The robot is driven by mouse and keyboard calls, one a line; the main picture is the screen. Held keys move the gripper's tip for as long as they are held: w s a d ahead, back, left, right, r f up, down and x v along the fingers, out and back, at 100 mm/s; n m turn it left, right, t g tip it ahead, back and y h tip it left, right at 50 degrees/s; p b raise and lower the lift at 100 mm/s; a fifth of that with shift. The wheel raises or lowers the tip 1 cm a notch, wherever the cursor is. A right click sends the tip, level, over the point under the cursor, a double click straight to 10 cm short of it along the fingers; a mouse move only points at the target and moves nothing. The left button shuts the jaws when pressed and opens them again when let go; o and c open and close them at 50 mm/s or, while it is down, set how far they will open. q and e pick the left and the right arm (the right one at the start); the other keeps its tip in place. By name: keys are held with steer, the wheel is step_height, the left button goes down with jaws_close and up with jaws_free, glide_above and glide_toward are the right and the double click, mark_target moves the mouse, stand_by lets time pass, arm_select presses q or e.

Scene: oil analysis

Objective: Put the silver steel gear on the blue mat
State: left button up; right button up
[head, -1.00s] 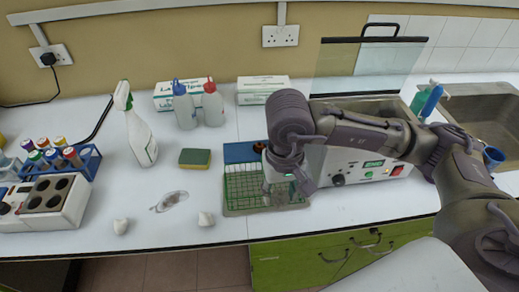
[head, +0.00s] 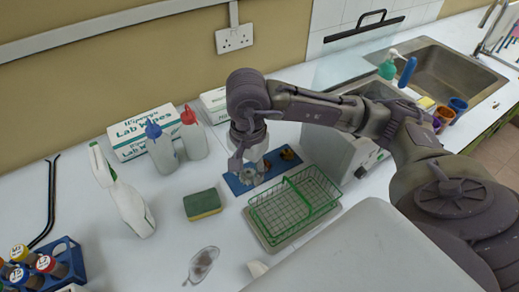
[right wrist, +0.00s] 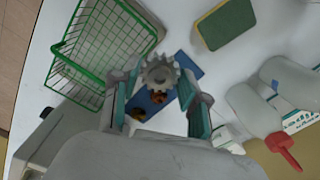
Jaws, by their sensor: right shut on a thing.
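The silver steel gear (right wrist: 160,73) is held between the fingertips of my right gripper (right wrist: 159,80); it also shows under the gripper (head: 246,160) in the head view as a small grey toothed shape (head: 250,174). The gear appears over the left part of the blue mat (head: 236,187); I cannot tell whether it touches the mat. The mat is partly hidden by the gripper, and it shows behind the gear in the right wrist view (right wrist: 190,64). Small brass-coloured parts (head: 290,154) lie on the mat. My left gripper is out of view.
A green wire basket (head: 296,207) stands in front of the mat, and a grey machine (head: 345,155) to its right. A green-yellow sponge (head: 203,204), bottles (head: 195,136) and wipe boxes (head: 140,132) stand to the left and behind. Bare table lies between sponge and mat.

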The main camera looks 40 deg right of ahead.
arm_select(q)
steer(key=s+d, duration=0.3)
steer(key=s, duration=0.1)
arm_select(e)
steer(key=w+d+f+m, duration=0.15)
steer(key=d+m, duration=0.35)
steer(key=m, duration=1.3)
steer(key=m+p, duration=0.5)
steer(key=m, duration=1.5)
glide_above(237, 181)
step_height(237, 181, down, 8)
steer(key=shift+d+r, duration=0.1)
steer(key=shift+r, duration=0.1)
step_height(237, 181, down, 4)
steer(key=shift+r+p, duration=0.15)
steer(key=shift+p, duration=0.45)
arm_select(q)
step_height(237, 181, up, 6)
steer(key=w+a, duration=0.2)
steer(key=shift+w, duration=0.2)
arm_select(e)
steer(key=shift+f, duration=0.25)
